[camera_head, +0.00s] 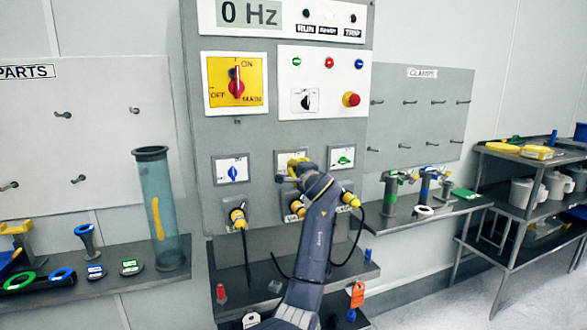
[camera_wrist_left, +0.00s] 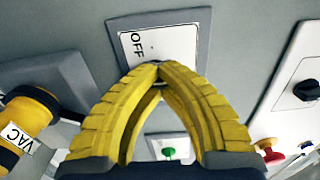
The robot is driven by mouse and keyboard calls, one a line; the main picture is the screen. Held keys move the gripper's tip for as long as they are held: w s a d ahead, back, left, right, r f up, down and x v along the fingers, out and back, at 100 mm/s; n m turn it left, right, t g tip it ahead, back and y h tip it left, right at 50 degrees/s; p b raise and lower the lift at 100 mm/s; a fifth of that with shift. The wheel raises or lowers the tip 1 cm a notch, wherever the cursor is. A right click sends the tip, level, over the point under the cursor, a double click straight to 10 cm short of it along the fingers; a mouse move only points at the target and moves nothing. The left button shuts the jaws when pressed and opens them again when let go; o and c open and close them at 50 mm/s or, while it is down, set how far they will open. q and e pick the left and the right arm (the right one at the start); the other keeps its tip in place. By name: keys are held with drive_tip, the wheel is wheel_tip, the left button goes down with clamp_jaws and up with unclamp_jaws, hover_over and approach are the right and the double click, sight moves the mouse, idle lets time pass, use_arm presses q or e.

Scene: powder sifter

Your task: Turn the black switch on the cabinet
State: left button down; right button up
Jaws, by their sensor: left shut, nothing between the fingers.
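The black switch (camera_head: 307,101) sits on a small white plate in the upper control panel of the grey cabinet (camera_head: 300,138). It also shows at the right edge of the left wrist view (camera_wrist_left: 307,90). My left gripper (camera_head: 291,172) is below this switch, apart from it, in front of the middle plate of the lower row. Its yellow fingertips (camera_wrist_left: 158,68) meet and hold nothing. In the wrist view they overlap the lower edge of a white plate marked OFF (camera_wrist_left: 165,42). Any knob on that plate is hidden by the fingers. My right gripper is not in view.
A blue knob (camera_head: 233,173) and a green knob (camera_head: 343,160) flank the middle plate. A red emergency button (camera_head: 351,99) is right of the black switch. A red main switch (camera_head: 236,84) on yellow is left of it. Cables hang from yellow plugs (camera_head: 237,216) below.

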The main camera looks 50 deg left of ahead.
use_arm(q)
drive_tip(key=c, duration=2.1)
unclamp_jaws()
drive_tip(key=shift+w+d+f, duration=0.15)
drive_tip(key=shift+w+d, duration=0.15)
drive_tip(key=o, duration=0.9)
drive_tip(key=shift+c, duration=0.2)
drive_tip(key=o, duration=0.4)
drive_tip(key=shift+w+d, duration=0.15)
drive_tip(key=shift+w, duration=0.05)
drive_tip(key=shift+o, duration=0.5)
drive_tip(key=shift+s+a, duration=0.2)
drive_tip(key=v, duration=1.2)
drive_tip(key=shift+s, duration=0.1)
